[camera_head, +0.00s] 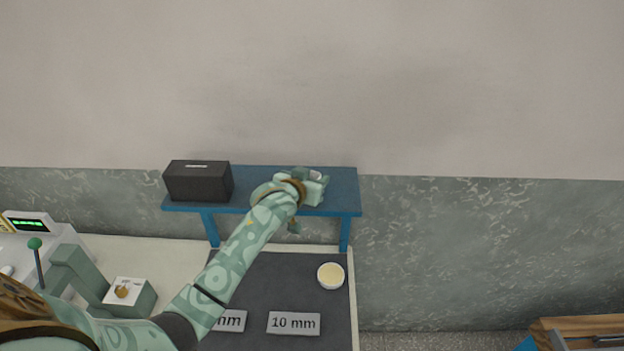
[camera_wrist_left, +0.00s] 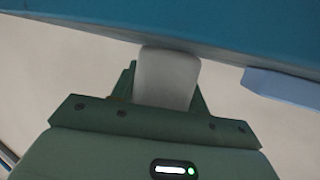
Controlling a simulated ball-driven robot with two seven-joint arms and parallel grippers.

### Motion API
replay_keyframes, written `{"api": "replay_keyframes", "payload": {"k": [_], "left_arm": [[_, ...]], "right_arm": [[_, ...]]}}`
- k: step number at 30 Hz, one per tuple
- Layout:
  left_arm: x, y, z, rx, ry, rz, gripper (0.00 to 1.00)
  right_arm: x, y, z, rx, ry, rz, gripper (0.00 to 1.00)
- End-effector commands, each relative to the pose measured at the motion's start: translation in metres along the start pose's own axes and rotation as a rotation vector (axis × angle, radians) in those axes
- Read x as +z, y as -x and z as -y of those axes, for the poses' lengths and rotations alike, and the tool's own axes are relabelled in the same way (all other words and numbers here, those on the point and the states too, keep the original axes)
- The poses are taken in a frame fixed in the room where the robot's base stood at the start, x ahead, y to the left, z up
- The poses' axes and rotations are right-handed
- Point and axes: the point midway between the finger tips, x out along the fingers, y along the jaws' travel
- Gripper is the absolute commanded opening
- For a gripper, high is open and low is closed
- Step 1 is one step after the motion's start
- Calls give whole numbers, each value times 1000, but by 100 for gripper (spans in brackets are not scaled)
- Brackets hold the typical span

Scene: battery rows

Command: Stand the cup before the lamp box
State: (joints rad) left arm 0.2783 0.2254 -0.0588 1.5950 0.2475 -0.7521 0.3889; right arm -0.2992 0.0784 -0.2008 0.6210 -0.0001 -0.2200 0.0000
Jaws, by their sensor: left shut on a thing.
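My left gripper (camera_head: 314,187) is at the right part of the blue raised shelf (camera_head: 268,180). It is shut on a pale, tapered thing that looks like the cup (camera_wrist_left: 168,78), seen between the fingers in the left wrist view. In the head view only a small pale bit of the cup (camera_head: 316,175) shows; the gripper hides the rest. I cannot tell whether it touches the shelf. A dark box (camera_head: 198,184), apparently the lamp box, stands on the shelf's left end, apart from the gripper. My right gripper is not in view.
Below the shelf, a dark mat (camera_head: 270,285) holds a round white dish (camera_head: 331,275) with cream contents and a "10 mm" plate (camera_head: 293,323). The shelf between box and gripper looks clear.

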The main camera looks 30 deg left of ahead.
Motion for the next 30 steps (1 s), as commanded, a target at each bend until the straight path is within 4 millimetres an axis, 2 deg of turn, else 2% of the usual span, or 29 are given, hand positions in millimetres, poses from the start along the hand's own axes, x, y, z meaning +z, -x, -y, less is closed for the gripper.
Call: {"api": "replay_keyframes", "payload": {"k": [10,11,12,13,23,26,30], "left_arm": [[3,-1,0,1,1,-1,23],[3,-1,0,1,1,-1,53],[3,-1,0,1,1,-1,64],[3,-1,0,1,1,-1,67],[0,2,0,0,0,-1,67],[1,16,0,1,0,-1,67],[0,49,0,2,1,-2,67]], "right_arm": [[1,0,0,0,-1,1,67],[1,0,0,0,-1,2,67],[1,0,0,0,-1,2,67],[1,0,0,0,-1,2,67],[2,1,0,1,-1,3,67],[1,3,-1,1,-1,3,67],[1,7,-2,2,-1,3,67]]}}
